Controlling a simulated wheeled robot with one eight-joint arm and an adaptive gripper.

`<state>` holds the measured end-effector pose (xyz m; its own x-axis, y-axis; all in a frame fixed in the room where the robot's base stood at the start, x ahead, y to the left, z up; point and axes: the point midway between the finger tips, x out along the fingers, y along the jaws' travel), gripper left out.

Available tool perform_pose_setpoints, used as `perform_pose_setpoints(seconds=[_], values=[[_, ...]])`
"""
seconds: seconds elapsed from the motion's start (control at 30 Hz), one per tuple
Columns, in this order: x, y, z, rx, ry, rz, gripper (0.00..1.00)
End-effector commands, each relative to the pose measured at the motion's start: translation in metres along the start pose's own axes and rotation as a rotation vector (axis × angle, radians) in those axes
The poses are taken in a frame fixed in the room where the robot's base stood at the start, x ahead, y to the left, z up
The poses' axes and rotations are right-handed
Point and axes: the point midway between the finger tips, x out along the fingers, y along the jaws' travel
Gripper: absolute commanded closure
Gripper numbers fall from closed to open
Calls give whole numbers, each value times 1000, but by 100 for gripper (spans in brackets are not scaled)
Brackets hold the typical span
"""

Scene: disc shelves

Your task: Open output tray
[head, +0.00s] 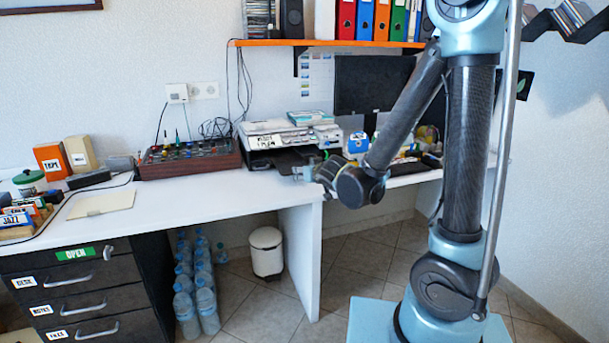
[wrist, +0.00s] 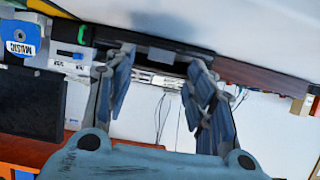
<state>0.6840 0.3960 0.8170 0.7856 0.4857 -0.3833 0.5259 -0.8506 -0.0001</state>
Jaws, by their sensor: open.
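The white printer (head: 275,138) stands on the white desk with a small label on its front. Its dark output tray (head: 290,157) sits low at the front, partly hidden by my gripper. My gripper (head: 305,171) is in front of the tray, close to the desk's front edge. The wrist view looks upside down. There my gripper (wrist: 161,62) has two bluish fingers spread apart with nothing between them. A dark bar that looks like the output tray (wrist: 150,48) lies just past the fingertips; I cannot tell whether they touch it.
A mixer box (head: 190,160) stands left of the printer. An orange shelf (head: 330,43) with binders hangs above. A monitor (head: 372,84) and small items are at the right. The desk (head: 215,183) is bare in front of the mixer.

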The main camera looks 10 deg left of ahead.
Motion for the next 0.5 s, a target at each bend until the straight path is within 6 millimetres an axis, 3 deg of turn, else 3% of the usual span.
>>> perform_pose_setpoints(seconds=[0.5], values=[[-55, 0, 1, 0, 0, 0, 50]])
